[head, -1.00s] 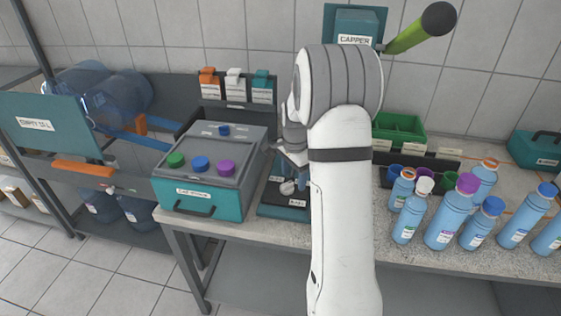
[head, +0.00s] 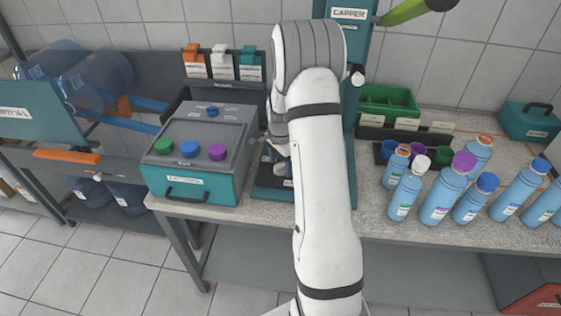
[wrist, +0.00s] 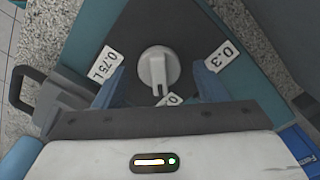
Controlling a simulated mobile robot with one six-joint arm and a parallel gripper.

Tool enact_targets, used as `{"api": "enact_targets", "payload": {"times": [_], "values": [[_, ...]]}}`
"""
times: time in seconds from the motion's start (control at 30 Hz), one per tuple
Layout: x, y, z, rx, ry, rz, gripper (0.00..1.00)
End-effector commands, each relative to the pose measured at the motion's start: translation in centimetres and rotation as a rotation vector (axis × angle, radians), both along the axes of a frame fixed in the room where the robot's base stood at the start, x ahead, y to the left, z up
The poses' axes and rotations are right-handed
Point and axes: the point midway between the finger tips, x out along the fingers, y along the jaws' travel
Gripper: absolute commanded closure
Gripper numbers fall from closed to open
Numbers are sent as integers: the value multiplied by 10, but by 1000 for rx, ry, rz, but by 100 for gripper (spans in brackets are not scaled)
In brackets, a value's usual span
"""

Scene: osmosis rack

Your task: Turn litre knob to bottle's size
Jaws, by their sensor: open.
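The litre knob (wrist: 158,70) is a pale grey round dial with a raised bar, in the wrist view. It sits on a dark plate with white labels around it: "0.75 L" (wrist: 104,65) to the left, "0.3" (wrist: 221,56) to the right, and one partly hidden label (wrist: 168,100) below. The bar points down in the picture, towards the partly hidden label. My gripper (wrist: 160,82) is open, with one blue fingertip on each side of the knob and gaps between. In the head view my arm hides the knob. Several blue bottles (head: 446,198) stand on the bench to the right.
A teal box with coloured knobs (head: 188,187) stands left of my arm. The teal capper (head: 348,14) with a green lever rises behind the arm. A green bin (head: 388,103) and small cups stand at the back. Bare bench lies before the bottles.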

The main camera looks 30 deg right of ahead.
Motion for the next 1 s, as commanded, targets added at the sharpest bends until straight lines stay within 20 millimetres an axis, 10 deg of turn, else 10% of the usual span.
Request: {"api": "enact_targets", "payload": {"times": [0.17,0.7,1.0], "values": [[0,0,0,0,0,0,34],[0,0,0,0,0,0,79],[0,0,-1,-1,-1,35,79]]}}
